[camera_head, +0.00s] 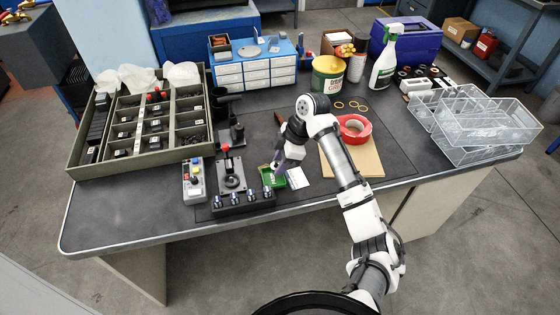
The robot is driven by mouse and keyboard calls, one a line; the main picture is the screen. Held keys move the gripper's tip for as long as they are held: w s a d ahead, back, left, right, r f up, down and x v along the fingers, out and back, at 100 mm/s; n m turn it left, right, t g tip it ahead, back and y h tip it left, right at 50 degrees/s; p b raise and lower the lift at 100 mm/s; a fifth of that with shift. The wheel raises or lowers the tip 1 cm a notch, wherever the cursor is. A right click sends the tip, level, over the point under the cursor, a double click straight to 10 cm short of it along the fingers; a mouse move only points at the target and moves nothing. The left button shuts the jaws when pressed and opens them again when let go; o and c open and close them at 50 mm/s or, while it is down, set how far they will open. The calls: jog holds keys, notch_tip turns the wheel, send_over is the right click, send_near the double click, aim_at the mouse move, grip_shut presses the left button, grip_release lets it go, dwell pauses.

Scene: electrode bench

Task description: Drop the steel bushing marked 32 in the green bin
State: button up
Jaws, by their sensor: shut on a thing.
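The green bin (267,178) is a small open tray on the bench mat, just right of the black joystick unit. My gripper (278,168) points down over the bin's right side, low and close to its rim. It is shut on a small part, mostly hidden by the fingers and too small to identify. A black rack (228,209) in front of the bin holds several small steel bushings (234,198) with bluish tops. Their markings are too small to read, so I cannot tell which is 32.
A grey control box (194,181) and the joystick unit (231,173) stand left of the bin. A white card (297,177) lies right of it. A divided tray (87,165) fills the left; clear baskets (485,153) stand right.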

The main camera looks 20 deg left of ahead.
jog(key=shift+f+b, duration=0.3)
jog(key=shift+f, duration=0.25)
jog(key=o, duration=1.1)
jog(key=b+v, duration=0.2)
jog(key=v, duration=1.2)
jog(key=shift+r, duration=0.1)
notch_tip(320, 180, up, 5)
jog(key=p, duration=0.5)
